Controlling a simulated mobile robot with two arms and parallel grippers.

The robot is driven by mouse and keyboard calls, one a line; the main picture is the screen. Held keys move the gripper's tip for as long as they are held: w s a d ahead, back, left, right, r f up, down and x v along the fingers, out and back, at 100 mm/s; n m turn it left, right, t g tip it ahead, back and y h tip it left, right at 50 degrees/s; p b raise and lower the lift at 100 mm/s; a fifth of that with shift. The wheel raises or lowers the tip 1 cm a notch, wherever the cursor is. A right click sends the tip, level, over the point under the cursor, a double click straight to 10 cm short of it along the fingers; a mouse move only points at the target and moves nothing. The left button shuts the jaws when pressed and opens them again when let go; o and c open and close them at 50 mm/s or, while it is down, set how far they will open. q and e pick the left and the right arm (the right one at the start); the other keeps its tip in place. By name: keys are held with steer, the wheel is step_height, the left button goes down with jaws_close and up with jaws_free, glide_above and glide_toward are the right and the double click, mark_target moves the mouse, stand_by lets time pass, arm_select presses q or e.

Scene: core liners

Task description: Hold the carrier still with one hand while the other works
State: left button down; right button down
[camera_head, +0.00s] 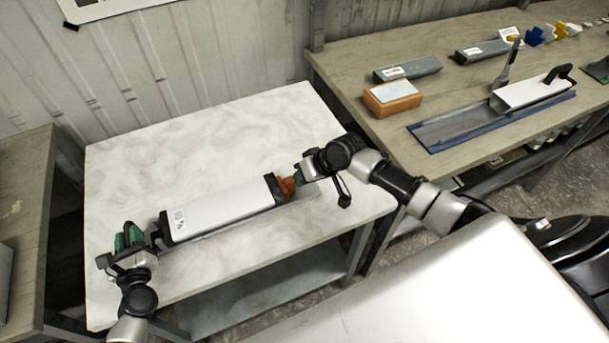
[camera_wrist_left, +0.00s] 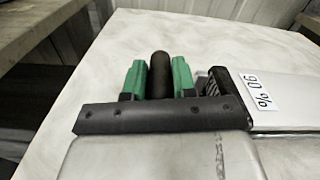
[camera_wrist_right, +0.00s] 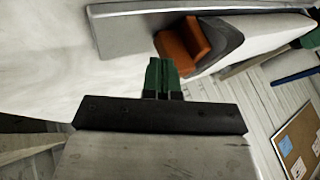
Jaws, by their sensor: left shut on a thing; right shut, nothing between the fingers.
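The carrier (camera_head: 222,208) is a long white trough with black ends and a label, lying on the marble-topped table. It also shows in the left wrist view (camera_wrist_left: 285,92). My left gripper (camera_head: 128,238) is shut on the carrier's black handle (camera_wrist_left: 160,75), one green finger on each side of it. An orange piece (camera_head: 286,188) sits at the carrier's right end; it also shows in the right wrist view (camera_wrist_right: 183,44). My right gripper (camera_head: 299,175) is shut and empty close beside the orange piece. I cannot tell whether its fingertips touch it.
The marble-topped table (camera_head: 190,130) is clear behind the carrier. A wooden bench (camera_head: 350,60) at the right holds an orange-brown block (camera_head: 392,98), grey bars (camera_head: 408,68) and another white trough (camera_head: 530,92) on a blue-edged tray (camera_head: 440,135). A wall stands behind.

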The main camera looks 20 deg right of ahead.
steer(key=shift+a, duration=0.6)
steer(key=shift+d, duration=0.35)
steer(key=d, duration=0.3)
steer(key=d+r, duration=0.1)
steer(key=shift+s+d+r, duration=0.1)
steer(key=shift+s+d, duration=0.1)
steer(key=shift+s, duration=0.05)
steer(key=v, duration=0.8)
steer(key=shift+d+r, duration=0.2)
steer(key=shift+s, duration=0.1)
arm_select(q)
steer(key=c, duration=0.8)
jaws_free()
